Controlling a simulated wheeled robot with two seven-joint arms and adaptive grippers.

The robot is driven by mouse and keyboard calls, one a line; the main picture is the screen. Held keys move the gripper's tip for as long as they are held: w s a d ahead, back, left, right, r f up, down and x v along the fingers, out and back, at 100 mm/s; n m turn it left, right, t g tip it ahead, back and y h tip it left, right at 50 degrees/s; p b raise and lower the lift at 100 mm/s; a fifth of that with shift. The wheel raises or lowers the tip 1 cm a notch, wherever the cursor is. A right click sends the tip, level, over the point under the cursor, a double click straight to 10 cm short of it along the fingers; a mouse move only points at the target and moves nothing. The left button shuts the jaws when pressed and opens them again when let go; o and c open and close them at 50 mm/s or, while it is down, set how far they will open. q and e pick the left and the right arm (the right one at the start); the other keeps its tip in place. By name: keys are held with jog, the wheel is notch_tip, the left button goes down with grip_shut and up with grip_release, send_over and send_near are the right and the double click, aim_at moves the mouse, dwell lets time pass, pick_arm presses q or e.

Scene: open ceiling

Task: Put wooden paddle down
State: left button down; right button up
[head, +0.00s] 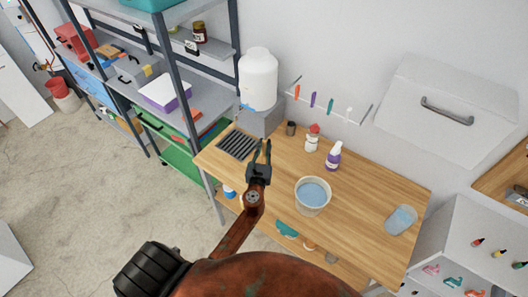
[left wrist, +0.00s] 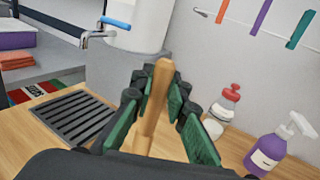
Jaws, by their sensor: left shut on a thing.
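My left gripper (head: 262,158) is above the left part of the wooden table, just right of the dark drain grate. In the left wrist view, its green-padded fingers (left wrist: 160,110) are closed around the wooden paddle (left wrist: 153,105). A smooth, rounded light-brown end of the paddle sticks up between the fingers. The rest of the paddle is hidden by the gripper, and I cannot make it out in the head view. I cannot tell whether it touches the table (head: 375,190). My right gripper is not in view.
The drain grate (head: 238,146) lies left of the gripper, below a white water tank (head: 258,78). A red-capped bottle (head: 312,140), purple spray bottle (head: 333,157), water-filled bucket (head: 312,197) and clear container (head: 400,220) stand to the right. Bare wood lies between them.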

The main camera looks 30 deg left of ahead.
aim_at(263, 152)
pick_arm(q)
jog(key=shift+w+a+f+b, duration=0.1)
jog(key=shift+f+b, duration=0.35)
jog(key=shift+f, duration=0.5)
jog(key=shift+w+a+f+b, duration=0.1)
jog(key=shift+f+b, duration=0.3)
jog(key=shift+f, duration=0.5)
jog(key=shift+f, duration=0.15)
jog(key=c, duration=1.9)
grip_release()
jog(key=shift+r, duration=0.25)
jog(key=b+v, duration=0.1)
jog(key=v, duration=1.1)
jog(key=shift+d+f, duration=0.1)
jog(key=shift+f, duration=0.05)
